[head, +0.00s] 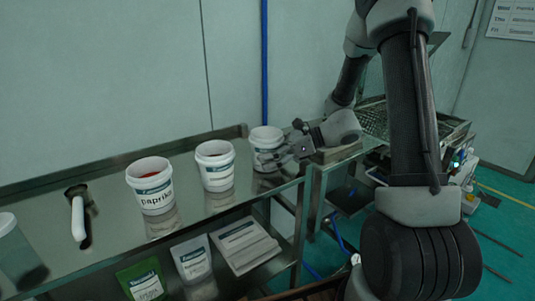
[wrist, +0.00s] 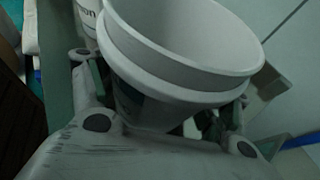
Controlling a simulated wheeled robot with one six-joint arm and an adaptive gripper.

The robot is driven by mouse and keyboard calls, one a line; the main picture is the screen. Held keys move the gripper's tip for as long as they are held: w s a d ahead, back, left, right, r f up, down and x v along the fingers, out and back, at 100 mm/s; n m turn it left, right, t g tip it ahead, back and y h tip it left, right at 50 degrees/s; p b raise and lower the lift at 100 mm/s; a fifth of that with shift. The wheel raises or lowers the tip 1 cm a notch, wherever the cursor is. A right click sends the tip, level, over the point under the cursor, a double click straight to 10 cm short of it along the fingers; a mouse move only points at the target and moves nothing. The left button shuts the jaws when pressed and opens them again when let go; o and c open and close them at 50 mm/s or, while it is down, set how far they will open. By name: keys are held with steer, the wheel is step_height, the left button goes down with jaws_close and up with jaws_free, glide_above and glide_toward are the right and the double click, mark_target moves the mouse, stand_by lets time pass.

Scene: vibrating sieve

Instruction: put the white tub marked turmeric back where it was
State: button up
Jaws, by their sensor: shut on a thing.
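My gripper (head: 282,155) is shut around a white tub (head: 266,137) at the right end of the steel shelf. The tub has a dark label band, too small and too covered to read in the head view. In the wrist view the tub (wrist: 180,75) sits upright between the two fingers (wrist: 165,115), its open rim towards the camera and its inside looking pale and empty. Its label is mostly hidden there. The tub is at the shelf surface; I cannot tell whether its base touches.
The steel shelf (head: 105,222) also bears a middle white tub (head: 216,160), a tub marked paprika (head: 150,182) with red contents, and a white-handled scoop (head: 78,218). Pouches (head: 144,280) stand on the lower shelf. A sieve machine (head: 440,130) stands at right.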

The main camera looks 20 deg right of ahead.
steer(key=o, duration=1.2)
steer(key=shift+f, duration=0.1)
